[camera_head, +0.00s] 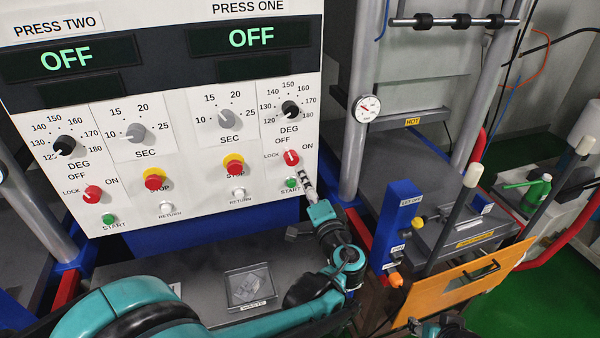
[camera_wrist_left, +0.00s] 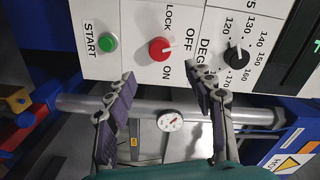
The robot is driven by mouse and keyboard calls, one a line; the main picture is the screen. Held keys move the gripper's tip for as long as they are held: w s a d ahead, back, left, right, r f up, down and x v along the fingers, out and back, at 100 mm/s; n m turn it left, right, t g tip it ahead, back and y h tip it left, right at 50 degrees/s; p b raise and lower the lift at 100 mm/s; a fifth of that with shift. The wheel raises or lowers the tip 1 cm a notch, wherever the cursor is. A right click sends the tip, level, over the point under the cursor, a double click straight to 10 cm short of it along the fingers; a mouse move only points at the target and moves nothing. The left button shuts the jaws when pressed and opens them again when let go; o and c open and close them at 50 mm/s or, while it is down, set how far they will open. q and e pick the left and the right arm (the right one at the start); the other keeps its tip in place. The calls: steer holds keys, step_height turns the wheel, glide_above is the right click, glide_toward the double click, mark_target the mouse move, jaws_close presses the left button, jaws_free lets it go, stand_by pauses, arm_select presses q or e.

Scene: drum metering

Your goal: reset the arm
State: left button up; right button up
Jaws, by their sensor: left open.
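My left gripper (camera_head: 307,184) is in front of the right half of the control panel (camera_head: 222,181), just below the red Press One knob (camera_head: 291,157) and right of the green start button (camera_head: 291,183). In the left wrist view its two fingers (camera_wrist_left: 165,82) are spread with nothing between them. The red knob (camera_wrist_left: 160,49) shows beyond the gap, apart from both fingers. Its white mark points about toward OFF. The green button (camera_wrist_left: 108,41) lies to its left there. Both press displays (camera_head: 251,37) read OFF.
The panel also carries a second red knob (camera_head: 92,194), two red stop buttons (camera_head: 237,167) and black and grey dials. A grey tray (camera_head: 249,286) lies below. A blue post (camera_head: 402,222), an orange panel (camera_head: 465,284) and a press column with a gauge (camera_head: 367,108) stand at right.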

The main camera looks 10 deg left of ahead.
arm_select(q)
steer(key=shift+v, duration=1.2)
steer(key=s+a+f+n+g+h, duration=0.2)
steer(key=s+a+f+n+g, duration=0.2)
steer(key=s+a+f+g, duration=0.35)
steer(key=s+d+f+n+h, duration=0.1)
steer(key=s+f+n+h, duration=0.1)
steer(key=s, duration=0.4)
steer(key=s+d+f+n+h, duration=0.1)
steer(key=s+f+n+h, duration=0.1)
steer(key=s+h, duration=0.3)
steer(key=shift+s+f+g, duration=0.35)
steer(key=shift+s+f, duration=0.55)
steer(key=shift+s, duration=0.3)
